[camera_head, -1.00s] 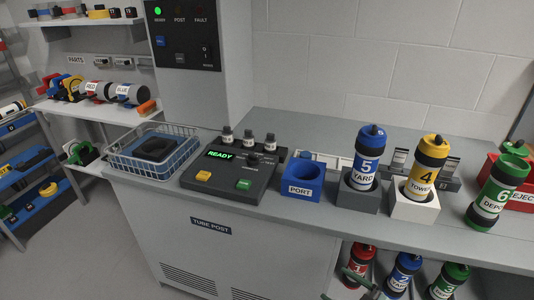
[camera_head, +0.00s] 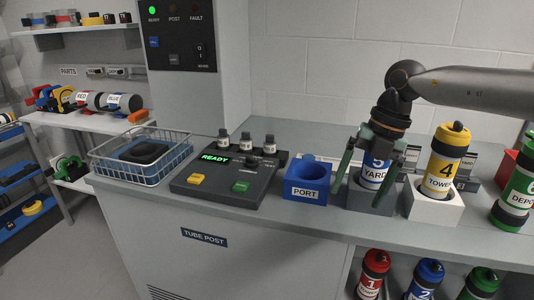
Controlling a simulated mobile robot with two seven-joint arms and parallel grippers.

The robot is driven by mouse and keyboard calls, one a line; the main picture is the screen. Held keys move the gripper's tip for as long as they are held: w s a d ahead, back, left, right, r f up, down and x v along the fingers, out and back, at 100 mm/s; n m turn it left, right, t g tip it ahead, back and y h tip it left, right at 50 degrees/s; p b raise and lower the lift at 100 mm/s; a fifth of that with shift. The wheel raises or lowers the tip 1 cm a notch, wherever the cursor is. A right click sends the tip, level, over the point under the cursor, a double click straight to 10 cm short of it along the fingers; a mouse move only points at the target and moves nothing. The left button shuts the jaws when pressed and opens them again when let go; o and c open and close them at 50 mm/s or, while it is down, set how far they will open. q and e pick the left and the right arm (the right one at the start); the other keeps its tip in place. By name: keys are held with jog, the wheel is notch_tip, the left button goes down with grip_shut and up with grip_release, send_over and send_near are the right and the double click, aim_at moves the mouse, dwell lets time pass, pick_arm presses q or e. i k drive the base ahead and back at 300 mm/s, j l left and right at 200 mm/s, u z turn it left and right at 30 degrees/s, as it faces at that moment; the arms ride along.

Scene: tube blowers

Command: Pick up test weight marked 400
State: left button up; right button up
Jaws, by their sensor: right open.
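Three small dark-capped pieces with pale labels, which look like the test weights, stand in a row behind the console: a left one (camera_head: 223,138), a middle one (camera_head: 246,141) and a right one (camera_head: 269,144). Their markings are too small to read, so I cannot tell which is the 400. My right gripper (camera_head: 364,191) is open, pointing down, to the right of these pieces. Its fingers appear on either side of the blue YARD tube (camera_head: 375,172), hiding its top; I cannot tell whether they are around it or in front. My left gripper is not in view.
The console (camera_head: 222,188) reads READY. A wire basket (camera_head: 140,177) stands to its left, and the blue PORT holder (camera_head: 306,187) to its right. The yellow TOWER tube (camera_head: 443,165) and green DEPOT tube (camera_head: 517,195) stand further right.

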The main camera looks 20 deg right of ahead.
aim_at(269, 145)
jog(key=i, duration=1.4)
